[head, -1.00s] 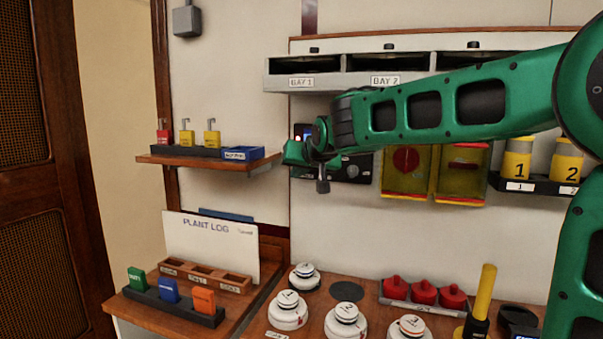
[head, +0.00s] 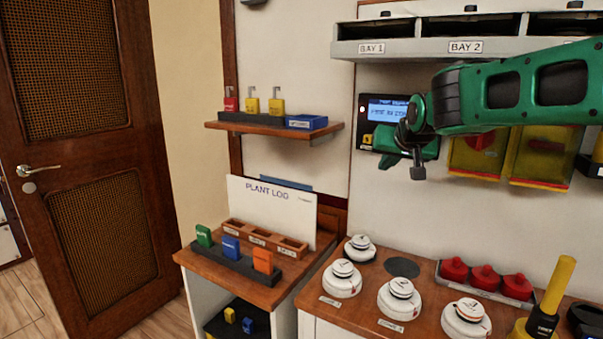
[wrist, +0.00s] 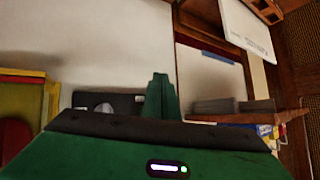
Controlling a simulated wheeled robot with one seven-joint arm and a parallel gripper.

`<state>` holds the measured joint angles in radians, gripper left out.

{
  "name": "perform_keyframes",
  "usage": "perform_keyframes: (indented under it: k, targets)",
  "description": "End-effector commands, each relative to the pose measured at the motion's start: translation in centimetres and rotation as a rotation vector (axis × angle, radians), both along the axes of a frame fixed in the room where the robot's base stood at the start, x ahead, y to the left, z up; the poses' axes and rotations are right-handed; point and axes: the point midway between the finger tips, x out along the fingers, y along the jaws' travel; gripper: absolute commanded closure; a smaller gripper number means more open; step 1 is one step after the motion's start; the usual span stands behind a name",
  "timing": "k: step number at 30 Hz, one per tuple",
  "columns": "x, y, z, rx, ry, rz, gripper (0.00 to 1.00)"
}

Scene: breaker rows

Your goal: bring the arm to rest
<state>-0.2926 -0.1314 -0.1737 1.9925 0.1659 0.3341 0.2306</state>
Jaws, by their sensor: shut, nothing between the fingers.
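My green arm reaches in from the right in the head view. My gripper (head: 417,168) is at its end, in front of the small wall panel with a blue lit screen (head: 388,111). The gripper is shut and empty. In the wrist view the shut green fingers (wrist: 161,97) stand together as one narrow shape, with a dark panel (wrist: 103,104) on the wall behind them. No contact with the panel can be made out. The arm hides part of the wall and of the yellow-framed boxes.
A wooden shelf (head: 275,129) with padlocks is left of my gripper. Below are a counter with several white detectors (head: 399,297), red knobs (head: 486,277) and a yellow torch-like tool (head: 556,285). The grey bay unit (head: 430,48) is above the arm. A wooden door (head: 92,230) stands left.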

Motion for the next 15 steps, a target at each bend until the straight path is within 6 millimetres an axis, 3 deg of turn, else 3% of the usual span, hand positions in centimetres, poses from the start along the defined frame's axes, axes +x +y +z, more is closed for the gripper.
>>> perform_keyframes:
  k: [1, 6, 10, 15]
  targets:
    - [-2.1, -2.4, -1.5, -0.003, 0.052, -0.032, 1.00]
    - [-10.0, -8.3, -7.0, -0.007, 0.251, -0.110, 1.00]
    - [-16.8, -11.5, -11.0, 0.011, 0.403, -0.164, 1.00]
    - [-26.7, -13.7, -15.7, 0.060, 0.605, -0.221, 1.00]
